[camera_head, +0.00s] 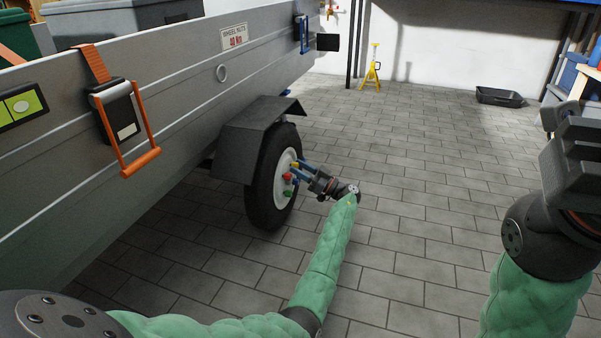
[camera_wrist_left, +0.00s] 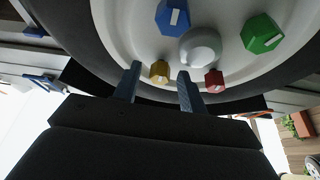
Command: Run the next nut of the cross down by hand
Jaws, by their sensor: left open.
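The trailer wheel (camera_head: 264,203) has a pale rim that faces my left gripper (camera_head: 300,171). In the left wrist view a blue nut (camera_wrist_left: 173,17), a green nut (camera_wrist_left: 262,34), a red nut (camera_wrist_left: 214,81) and a yellow nut (camera_wrist_left: 159,72) surround the round grey hub cap (camera_wrist_left: 200,47). My left gripper, also in the left wrist view (camera_wrist_left: 158,84), is open, with its fingers to either side of the yellow nut. A gap shows between the nut and each finger. My right gripper (camera_head: 577,150) is at the right edge; its fingertips cannot be made out.
A grey mudguard (camera_head: 247,140) covers the wheel's top, and the trailer side wall (camera_head: 190,75) runs along the left with an orange-handled ratchet buckle (camera_head: 122,120). A yellow jack stand (camera_head: 372,72) and a black tray (camera_head: 499,97) stand farther back.

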